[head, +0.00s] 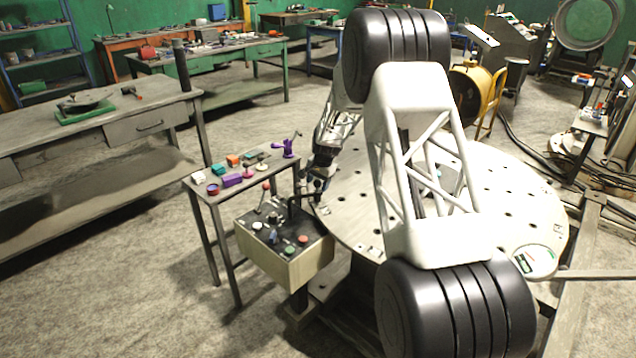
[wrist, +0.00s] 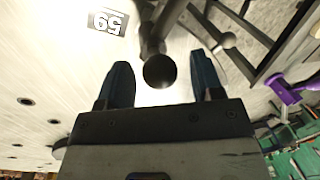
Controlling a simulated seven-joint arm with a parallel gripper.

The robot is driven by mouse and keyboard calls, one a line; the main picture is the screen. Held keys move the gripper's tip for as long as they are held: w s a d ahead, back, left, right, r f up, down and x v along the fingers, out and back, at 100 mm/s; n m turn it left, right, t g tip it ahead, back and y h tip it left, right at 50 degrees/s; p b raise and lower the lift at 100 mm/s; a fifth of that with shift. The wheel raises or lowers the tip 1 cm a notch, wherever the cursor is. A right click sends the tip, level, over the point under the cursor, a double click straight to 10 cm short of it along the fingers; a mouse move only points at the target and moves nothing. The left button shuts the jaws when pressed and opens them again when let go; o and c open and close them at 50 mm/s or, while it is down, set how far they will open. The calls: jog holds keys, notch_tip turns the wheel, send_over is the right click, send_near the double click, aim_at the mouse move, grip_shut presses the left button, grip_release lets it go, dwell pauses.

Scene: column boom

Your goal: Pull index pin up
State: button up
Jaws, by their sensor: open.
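The index pin appears to be the dark post with a black ball knob (wrist: 160,71) at the edge of the round plate (wrist: 50,70). In the wrist view the knob lies between the two blue fingers of my gripper (wrist: 161,62), with a visible gap on each side. I cannot tell how deep the knob sits between them. My gripper is open and holds nothing. In the head view my gripper (head: 318,180) is low beside the left edge of the round plate (head: 520,200), close to the control box. The pin there is small and partly hidden.
A control box (head: 285,262) with levers and buttons stands just in front of my gripper. A small table (head: 212,192) with coloured objects is to its left. A plate marked 59 (wrist: 108,21) is by the pin. A bent dark bar (wrist: 262,50) runs nearby.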

aim_at(318, 180)
grip_shut()
jog(key=shift+r, duration=1.8)
jog(key=shift+c, duration=0.8)
grip_release()
jog(key=shift+r, duration=0.1)
jog(key=shift+o, duration=0.8)
notch_tip(318, 180, up, 8)
jog(key=d, duration=0.1)
jog(key=shift+s+d+f, duration=0.15)
jog(key=shift+s+f, duration=0.1)
jog(key=shift+s, duration=0.2)
